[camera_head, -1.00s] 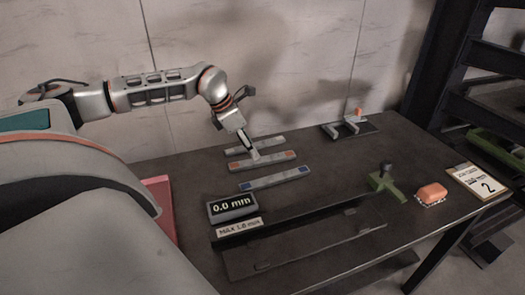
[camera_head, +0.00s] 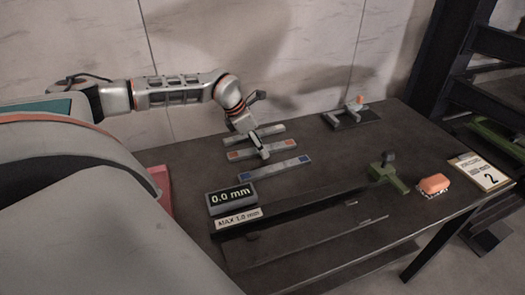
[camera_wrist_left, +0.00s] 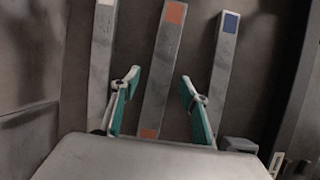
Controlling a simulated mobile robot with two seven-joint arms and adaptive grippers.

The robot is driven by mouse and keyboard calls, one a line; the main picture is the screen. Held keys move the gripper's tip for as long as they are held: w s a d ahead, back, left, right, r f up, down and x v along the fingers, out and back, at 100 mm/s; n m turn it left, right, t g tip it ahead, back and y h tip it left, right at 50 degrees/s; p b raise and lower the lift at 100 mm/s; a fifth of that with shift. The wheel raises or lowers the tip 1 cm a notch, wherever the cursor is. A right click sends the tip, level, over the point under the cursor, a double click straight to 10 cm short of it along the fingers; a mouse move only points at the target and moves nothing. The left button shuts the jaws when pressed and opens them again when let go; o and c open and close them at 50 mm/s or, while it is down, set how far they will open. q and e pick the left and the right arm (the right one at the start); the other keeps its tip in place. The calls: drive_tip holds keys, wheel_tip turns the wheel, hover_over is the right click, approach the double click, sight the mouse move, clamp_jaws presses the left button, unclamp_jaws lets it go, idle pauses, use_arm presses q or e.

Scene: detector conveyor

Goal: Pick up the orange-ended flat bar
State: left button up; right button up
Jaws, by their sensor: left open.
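The orange-ended flat bar (camera_head: 278,147) lies on the dark table between two other grey bars. In the left wrist view the orange-ended bar (camera_wrist_left: 159,85) runs lengthwise between the two fingers. My left gripper (camera_wrist_left: 156,82) is open, with its teal-padded fingers on either side of the bar and a gap to each side. In the head view the left gripper (camera_head: 263,152) is over the bar's middle; whether its tips touch the table cannot be told. My right gripper is not in view.
A bar with white ends (camera_head: 268,130) lies behind, and a blue-ended bar (camera_head: 275,170) in front. A gauge reading 0.0 mm (camera_head: 232,199) stands nearer. A green clamp piece (camera_head: 389,175), an orange block (camera_head: 434,185) and a small fixture (camera_head: 349,119) are to the right.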

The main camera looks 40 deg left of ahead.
use_arm(q)
clamp_jaws()
drive_tip(key=shift+w+r, duration=0.1)
drive_tip(key=shift+r, duration=0.05)
